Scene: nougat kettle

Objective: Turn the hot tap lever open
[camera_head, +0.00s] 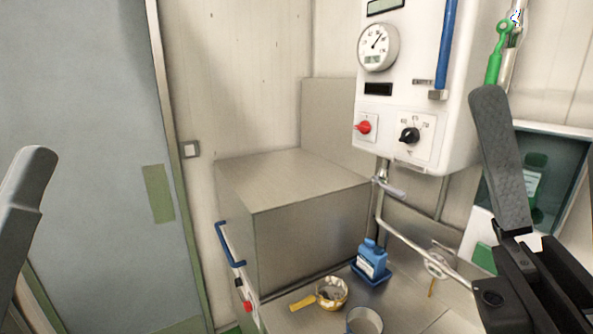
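A small grey lever (390,188) sticks out on the pipework just below the white wall-mounted heater (432,135); I take it for the hot tap lever, though its label is not readable. My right gripper (492,105) is at the right, its one visible grey finger pointing up in front of the heater's right edge, apart from the lever in the picture. My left gripper (28,185) shows only as a grey finger at the left edge, far from the lever. Nothing is seen held in either gripper.
The heater carries a gauge (378,46), a red knob (365,127) and a black dial (409,135). A steel box (290,220) stands left of the pipes. Below are a blue bottle (372,262), a brass pot (331,293) and a metal cup (365,322). A grey door (85,150) is left.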

